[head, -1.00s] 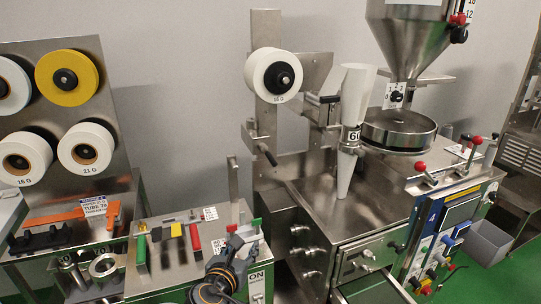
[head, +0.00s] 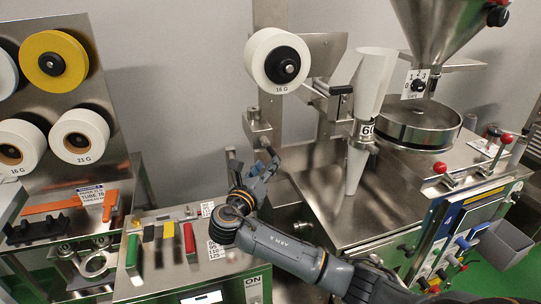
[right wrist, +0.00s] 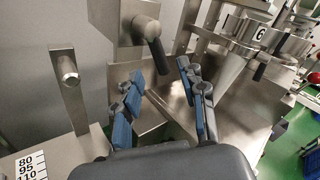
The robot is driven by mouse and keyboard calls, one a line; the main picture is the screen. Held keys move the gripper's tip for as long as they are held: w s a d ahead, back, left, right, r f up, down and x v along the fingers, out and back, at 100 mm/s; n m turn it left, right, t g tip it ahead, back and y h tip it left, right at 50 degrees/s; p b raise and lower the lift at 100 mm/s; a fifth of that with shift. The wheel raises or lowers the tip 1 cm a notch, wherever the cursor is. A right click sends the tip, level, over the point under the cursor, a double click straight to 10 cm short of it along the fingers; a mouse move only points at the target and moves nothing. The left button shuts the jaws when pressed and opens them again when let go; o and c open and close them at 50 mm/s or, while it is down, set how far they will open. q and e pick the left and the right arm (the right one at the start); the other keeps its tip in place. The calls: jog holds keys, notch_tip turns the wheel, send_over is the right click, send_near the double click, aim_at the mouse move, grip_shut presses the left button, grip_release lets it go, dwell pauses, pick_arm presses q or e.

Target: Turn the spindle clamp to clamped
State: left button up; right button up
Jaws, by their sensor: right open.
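A metal block with a dark-handled lever, which looks like the spindle clamp, sits low on the steel post under the paper roll (head: 277,60). The block (head: 257,128) shows just above my right gripper (head: 264,168) in the head view. In the right wrist view the dark lever handle (right wrist: 155,42) points down toward the camera, just above and between my open blue-padded fingers (right wrist: 160,78). The fingers are apart from the handle and hold nothing. My left gripper is not in view.
An upright metal bar (right wrist: 66,85) with a round knob stands left of my right gripper.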

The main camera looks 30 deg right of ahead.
aim_at(272, 156)
jog(key=x, duration=0.4)
jog(key=shift+p, duration=0.3)
jog(key=shift+w+d, duration=0.1)
jog(key=shift+c, duration=0.4)
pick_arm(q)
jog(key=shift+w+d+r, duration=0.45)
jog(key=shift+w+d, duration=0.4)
pick_arm(e)
grip_shut()
